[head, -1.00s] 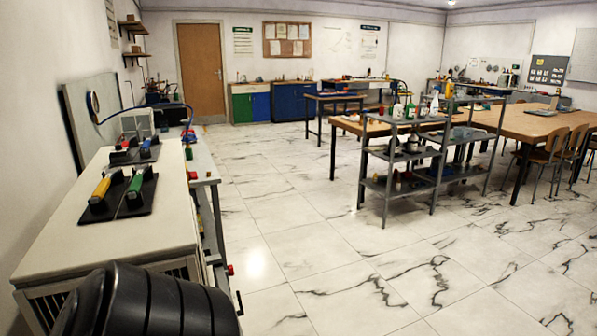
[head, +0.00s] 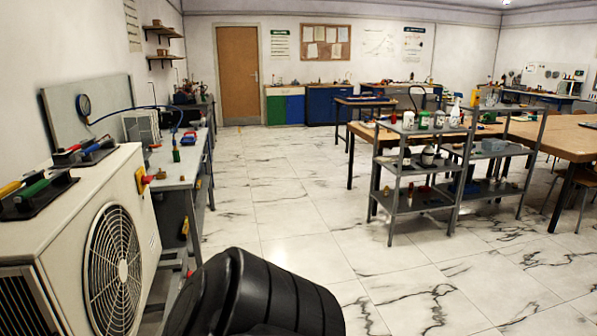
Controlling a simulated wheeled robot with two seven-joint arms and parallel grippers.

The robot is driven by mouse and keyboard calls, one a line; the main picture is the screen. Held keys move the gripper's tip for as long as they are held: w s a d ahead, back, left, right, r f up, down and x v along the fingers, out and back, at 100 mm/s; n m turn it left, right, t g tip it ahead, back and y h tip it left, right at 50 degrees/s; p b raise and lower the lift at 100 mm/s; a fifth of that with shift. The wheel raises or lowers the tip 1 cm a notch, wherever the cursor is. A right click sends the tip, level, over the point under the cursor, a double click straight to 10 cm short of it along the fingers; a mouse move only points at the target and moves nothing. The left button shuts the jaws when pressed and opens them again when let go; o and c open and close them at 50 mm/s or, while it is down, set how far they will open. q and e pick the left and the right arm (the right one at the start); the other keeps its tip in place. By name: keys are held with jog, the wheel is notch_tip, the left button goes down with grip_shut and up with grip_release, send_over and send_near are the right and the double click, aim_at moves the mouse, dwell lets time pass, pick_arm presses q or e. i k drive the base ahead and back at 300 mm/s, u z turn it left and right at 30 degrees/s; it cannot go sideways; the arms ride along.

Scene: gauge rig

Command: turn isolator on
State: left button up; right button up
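A red rotary switch on a yellow plate, which looks like the isolator (head: 143,180), is on the right side of a white fan unit (head: 105,175), near its top edge. It is small, and I cannot tell its position. Neither of my grippers is in view. A black ribbed part of my own arm fills the bottom middle of the head view, apart from the unit.
Colour-handled valve blocks (head: 40,190) sit on the unit's top. A bench (head: 180,175) beyond it holds a gauge (head: 84,105) with a blue hose. A grey shelf rack (head: 405,200) stands to the right. The tiled floor between is clear.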

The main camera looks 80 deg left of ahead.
aim_at(144, 180)
jog(key=u, duration=0.05)
jog(key=i, duration=0.2)
jog(key=u, duration=2.45)
jog(key=i, duration=2.05)
jog(key=u, duration=2.15)
